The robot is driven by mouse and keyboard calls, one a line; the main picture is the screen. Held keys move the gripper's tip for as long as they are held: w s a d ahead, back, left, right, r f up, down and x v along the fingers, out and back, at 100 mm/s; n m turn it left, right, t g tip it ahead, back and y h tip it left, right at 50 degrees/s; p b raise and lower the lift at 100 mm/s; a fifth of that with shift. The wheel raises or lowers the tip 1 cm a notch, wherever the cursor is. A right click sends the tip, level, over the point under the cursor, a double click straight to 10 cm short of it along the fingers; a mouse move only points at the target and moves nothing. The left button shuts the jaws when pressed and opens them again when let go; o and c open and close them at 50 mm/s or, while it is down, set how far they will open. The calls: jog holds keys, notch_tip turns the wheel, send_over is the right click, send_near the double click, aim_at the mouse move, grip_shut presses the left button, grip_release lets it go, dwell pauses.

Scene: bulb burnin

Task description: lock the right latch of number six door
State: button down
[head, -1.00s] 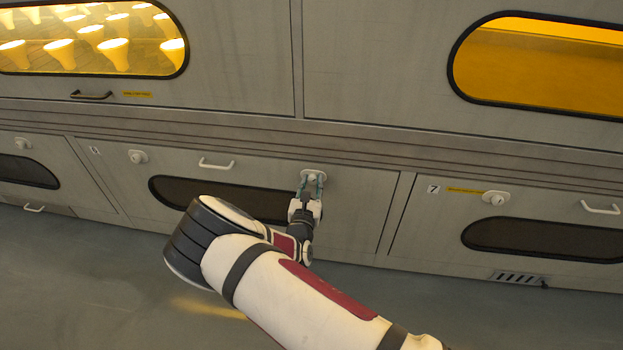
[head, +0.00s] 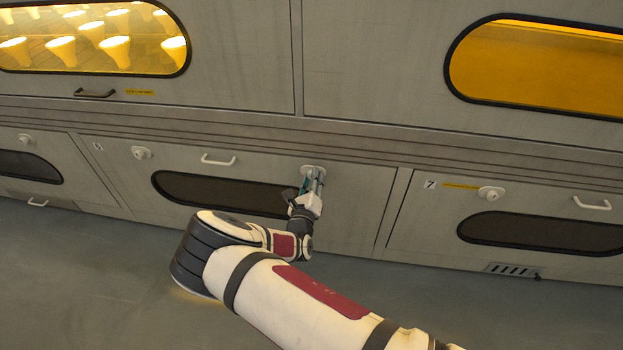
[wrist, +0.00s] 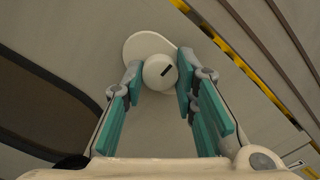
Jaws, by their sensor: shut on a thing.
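The number six door (head: 350,200) is the lower middle panel, with a dark oval window (head: 215,193). Its right latch (head: 307,169) is a white round knob on an oval plate, largely behind my fingers in the head view. In the wrist view the right latch (wrist: 160,72) shows its knob between my fingertips, with a dark slanted slot on its face. My gripper (head: 314,180) is shut on the knob, with one teal finger on each side; it also shows in the wrist view (wrist: 158,77). Whether the latch is locked I cannot tell.
The door's left latch (head: 140,153) and white handle (head: 218,160) lie to the left. Door 7 (head: 420,220) is to the right, with its own latch (head: 491,193). Glowing bulbs show behind the upper left window (head: 90,40). The floor (head: 80,270) below is clear.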

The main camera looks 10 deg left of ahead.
jog(key=shift+f, duration=0.1)
dwell(0.4)
jog(key=c, duration=1.3)
grip_release()
jog(key=shift+s, duration=0.15)
jog(key=s, duration=1.1)
jog(key=shift+s+a, duration=0.2)
jog(key=shift+s, duration=0.2)
